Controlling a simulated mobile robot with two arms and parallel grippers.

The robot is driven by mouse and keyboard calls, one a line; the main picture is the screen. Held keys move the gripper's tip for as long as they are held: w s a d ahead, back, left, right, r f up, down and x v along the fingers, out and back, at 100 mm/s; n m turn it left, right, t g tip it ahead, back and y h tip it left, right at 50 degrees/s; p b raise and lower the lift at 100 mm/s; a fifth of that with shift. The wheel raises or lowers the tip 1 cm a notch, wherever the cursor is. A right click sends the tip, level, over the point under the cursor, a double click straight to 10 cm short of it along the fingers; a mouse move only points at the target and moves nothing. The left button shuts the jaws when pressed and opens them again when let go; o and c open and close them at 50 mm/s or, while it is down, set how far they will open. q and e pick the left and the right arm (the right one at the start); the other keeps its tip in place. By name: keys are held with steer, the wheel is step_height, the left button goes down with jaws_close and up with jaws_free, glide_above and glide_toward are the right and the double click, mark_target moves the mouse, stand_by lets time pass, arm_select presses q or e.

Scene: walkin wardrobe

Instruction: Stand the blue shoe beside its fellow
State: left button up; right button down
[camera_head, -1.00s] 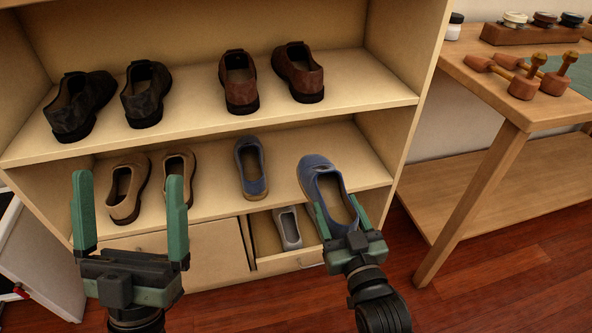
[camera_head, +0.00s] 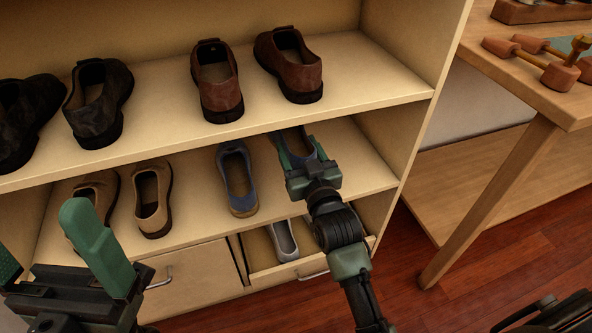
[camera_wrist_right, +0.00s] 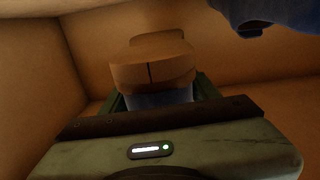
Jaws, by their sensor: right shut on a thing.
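The held blue shoe (camera_head: 297,142) is over the lower shelf, to the right of its fellow, with a gap between them. My right gripper (camera_head: 300,158) is shut on its near end and hides much of it. The fellow blue shoe (camera_head: 238,181) stands on the lower shelf (camera_head: 200,206), heel toward me. In the right wrist view the held shoe (camera_wrist_right: 158,99) sits between the fingers, and a blue shape shows at top right. I cannot tell whether the held sole touches the shelf. My left gripper (camera_head: 52,255) is open and empty at the lower left.
Tan shoes (camera_head: 152,200) stand left of the fellow. Dark shoes (camera_head: 97,103) and brown shoes (camera_head: 217,82) fill the upper shelf (camera_head: 165,125), whose edge is close above my right gripper. Below, an open drawer (camera_head: 310,268) holds a grey shoe (camera_head: 284,241). A wooden table (camera_head: 520,75) stands right.

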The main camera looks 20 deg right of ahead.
step_height(320, 180, down, 7)
steer(key=b, duration=0.3)
steer(key=shift+r, duration=0.15)
steer(key=shift+f, duration=0.35)
steer(key=shift+r, duration=0.15)
steer(key=shift+c, duration=1.9)
jaws_free()
steer(key=shift+f, duration=0.2)
steer(key=shift+r, duration=0.1)
